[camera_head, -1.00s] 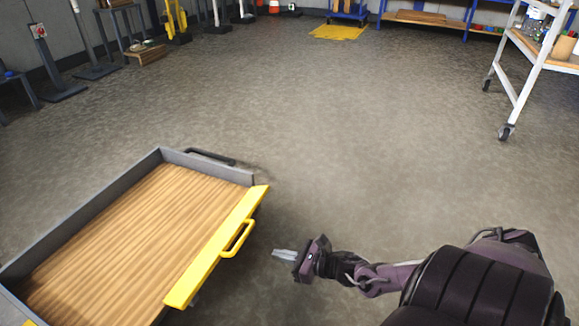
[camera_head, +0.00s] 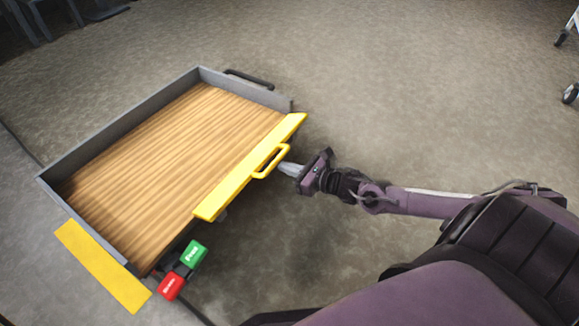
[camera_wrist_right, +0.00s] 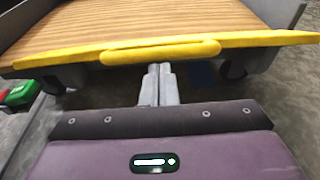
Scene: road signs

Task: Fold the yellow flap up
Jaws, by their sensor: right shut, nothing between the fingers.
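The yellow flap (camera_head: 240,180) runs along the right side of a wooden-decked cart and appears folded outward, about level with the deck. A yellow loop handle (camera_head: 270,161) sticks out from its outer edge. In the right wrist view the flap (camera_wrist_right: 70,57) spans the picture, with the handle (camera_wrist_right: 160,51) straight ahead of my fingers. My right gripper (camera_head: 291,169) is shut and empty, its fingertips close to the handle, seemingly just below it in the wrist view (camera_wrist_right: 158,72). Whether they touch cannot be told. My left gripper is not in view.
The cart has grey walls (camera_head: 120,120) and a wooden deck (camera_head: 160,170). A second yellow flap (camera_head: 102,266) lies at its near left end. Green (camera_head: 194,254) and red (camera_head: 171,286) labelled blocks sit near its front corner.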

